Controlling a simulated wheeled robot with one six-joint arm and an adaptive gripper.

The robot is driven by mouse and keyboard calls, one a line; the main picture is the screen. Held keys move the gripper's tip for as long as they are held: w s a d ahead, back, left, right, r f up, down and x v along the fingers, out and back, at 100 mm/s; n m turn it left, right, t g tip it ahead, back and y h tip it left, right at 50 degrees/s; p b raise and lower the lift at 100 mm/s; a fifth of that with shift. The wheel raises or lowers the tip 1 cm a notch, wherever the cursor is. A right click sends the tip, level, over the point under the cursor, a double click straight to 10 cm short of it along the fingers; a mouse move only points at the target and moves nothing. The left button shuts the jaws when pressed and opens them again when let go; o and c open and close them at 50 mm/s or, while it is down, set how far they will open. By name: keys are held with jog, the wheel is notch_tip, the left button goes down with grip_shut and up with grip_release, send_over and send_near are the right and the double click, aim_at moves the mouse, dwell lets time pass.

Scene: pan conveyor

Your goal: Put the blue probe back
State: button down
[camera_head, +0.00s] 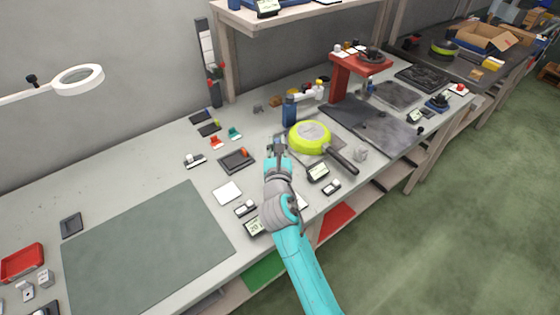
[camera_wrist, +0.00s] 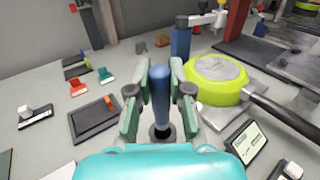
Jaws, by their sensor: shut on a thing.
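The blue probe (camera_wrist: 161,88) stands upright between the fingers of my gripper (camera_wrist: 160,92) in the wrist view. The fingers are closed on it from both sides. Its lower end meets a round dark base (camera_wrist: 161,132); I cannot tell whether this is part of the probe or a holder under it. In the head view my gripper (camera_head: 278,145) is above the workbench, left of the yellow-green pan (camera_head: 309,138). The probe is too small and covered to make out there.
A blue upright block (camera_head: 290,111) stands just behind my gripper. A dark tray (camera_head: 237,160) lies to the left, and a small display (camera_head: 318,172) to the right. The pan's black handle (camera_head: 342,160) points toward the front edge. The green-grey mat (camera_head: 145,245) is bare.

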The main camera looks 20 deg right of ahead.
jog(key=shift+f, duration=3)
jog(key=shift+f, duration=0.1)
jog(key=c, duration=1.1)
grip_release()
jog(key=v, duration=1.2)
